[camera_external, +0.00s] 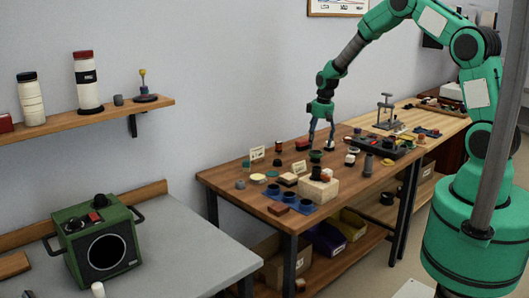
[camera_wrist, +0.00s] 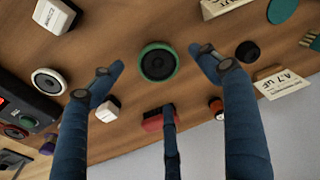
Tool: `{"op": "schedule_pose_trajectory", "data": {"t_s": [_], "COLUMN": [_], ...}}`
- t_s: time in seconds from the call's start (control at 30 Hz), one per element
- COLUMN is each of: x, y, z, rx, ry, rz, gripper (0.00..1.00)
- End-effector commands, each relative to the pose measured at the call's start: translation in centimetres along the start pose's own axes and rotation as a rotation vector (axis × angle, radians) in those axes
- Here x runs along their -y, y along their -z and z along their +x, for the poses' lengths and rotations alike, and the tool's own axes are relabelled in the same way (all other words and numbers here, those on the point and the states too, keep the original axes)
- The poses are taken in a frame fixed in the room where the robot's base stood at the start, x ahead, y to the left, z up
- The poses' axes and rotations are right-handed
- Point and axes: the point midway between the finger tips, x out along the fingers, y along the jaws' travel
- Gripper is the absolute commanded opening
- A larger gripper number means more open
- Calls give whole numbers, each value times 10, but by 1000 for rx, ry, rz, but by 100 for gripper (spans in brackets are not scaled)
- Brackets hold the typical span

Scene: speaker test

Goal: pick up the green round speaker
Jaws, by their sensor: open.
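The green round speaker (camera_wrist: 157,47) has a green rim and a dark cone and lies flat on the wooden table. In the wrist view it shows at top centre, in the gap between my fingertips. In the external view it is the small dark green disc (camera_external: 316,156) just below my fingers. My gripper (camera_external: 322,146) points down over the table, its blue fingers spread and empty. It also shows in the wrist view (camera_wrist: 160,66), with fingers left and right and another at bottom centre. I cannot tell the exact height above the speaker.
A white-rimmed round speaker (camera_wrist: 48,82) and a small white block (camera_wrist: 108,110) lie to the left. A red block (camera_wrist: 153,122) is partly behind the lower finger. A dark disc (camera_wrist: 248,51) and a label card (camera_wrist: 281,83) are to the right. A large green box speaker (camera_external: 75,222) stands on the grey bench.

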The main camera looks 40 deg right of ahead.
Motion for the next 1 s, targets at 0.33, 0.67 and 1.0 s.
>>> {"op": "schedule_pose_trajectory", "data": {"t_s": [0.33, 0.67, 1.0], "x": [0, 0, -2], "y": [0, -1, -3], "z": [16, 21, 58], "rx": [0, 1, 1], "ry": [0, 0, 0], "rz": [0, 0, 0], "gripper": [76, 76, 76]}}
